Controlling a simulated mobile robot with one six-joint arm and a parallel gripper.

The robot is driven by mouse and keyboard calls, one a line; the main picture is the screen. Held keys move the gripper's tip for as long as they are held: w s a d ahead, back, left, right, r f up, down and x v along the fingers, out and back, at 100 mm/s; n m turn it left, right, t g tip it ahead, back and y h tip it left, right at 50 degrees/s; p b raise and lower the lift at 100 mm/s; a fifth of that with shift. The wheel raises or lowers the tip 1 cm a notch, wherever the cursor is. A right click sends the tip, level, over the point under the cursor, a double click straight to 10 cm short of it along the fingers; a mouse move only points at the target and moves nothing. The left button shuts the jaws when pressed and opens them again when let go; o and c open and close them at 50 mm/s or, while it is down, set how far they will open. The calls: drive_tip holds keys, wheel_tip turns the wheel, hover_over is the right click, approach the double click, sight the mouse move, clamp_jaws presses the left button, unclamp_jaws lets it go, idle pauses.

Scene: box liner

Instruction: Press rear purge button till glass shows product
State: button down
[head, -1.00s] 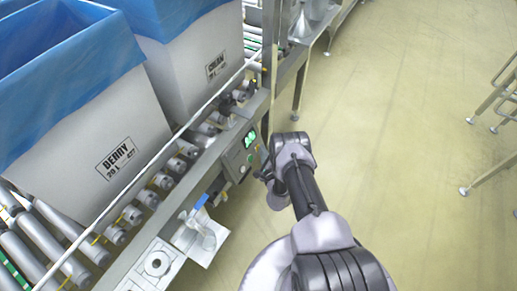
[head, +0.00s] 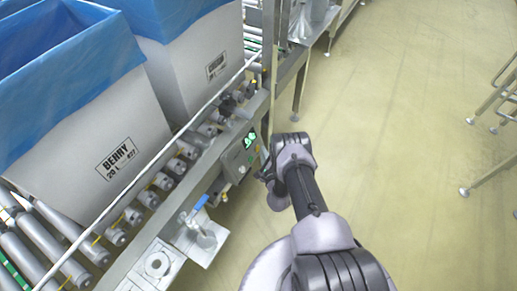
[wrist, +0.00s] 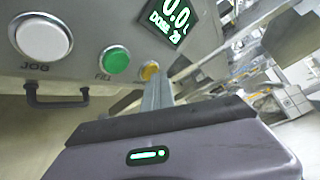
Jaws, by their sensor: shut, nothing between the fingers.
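A grey control panel (head: 240,155) with a green-lit display stands on the side of the conveyor frame. In the wrist view its display (wrist: 172,18) reads 0.0 with a DOSE line under it. Below are a white button (wrist: 43,40) marked JOG, a green button (wrist: 115,60) and an amber button (wrist: 150,70), whose label is hidden. My gripper (wrist: 157,88) is shut and empty, its tip at or just in front of the amber button; contact cannot be told. My gripper (head: 265,174) also shows beside the panel in the head view. No button is legibly marked purge, and no product shows in a glass.
A BERRY box (head: 95,120) and a second box (head: 195,75), both with blue liners, stand on the roller conveyor. A blue-handled valve (head: 200,203) and a clear part (head: 205,238) sit nearer than the panel. A dark handle (wrist: 55,100) juts below the buttons. Open floor (head: 400,100) lies right.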

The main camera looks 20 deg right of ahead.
drive_tip(key=shift+s+d+r+p, duration=0.2)
drive_tip(key=shift+s+d+p, duration=0.1)
drive_tip(key=shift+s+d, duration=0.15)
drive_tip(key=shift+s, duration=0.1)
drive_tip(key=shift+s+d+r+p, duration=0.25)
drive_tip(key=shift+s+d+p, duration=0.25)
drive_tip(key=shift+s, duration=0.1)
drive_tip(key=shift+s+d+r+p, duration=0.3)
drive_tip(key=shift+s+d+p, duration=0.15)
drive_tip(key=shift+s, duration=0.2)
drive_tip(key=shift+s+d+r+p, duration=0.25)
drive_tip(key=shift+s+d+p, duration=0.25)
drive_tip(key=shift+s, duration=0.1)
drive_tip(key=s+d+r+p, duration=0.6)
drive_tip(key=s+r+p, duration=0.2)
drive_tip(key=r+p, duration=0.2)
drive_tip(key=shift+p, duration=0.4)
drive_tip(key=shift+w, duration=0.1)
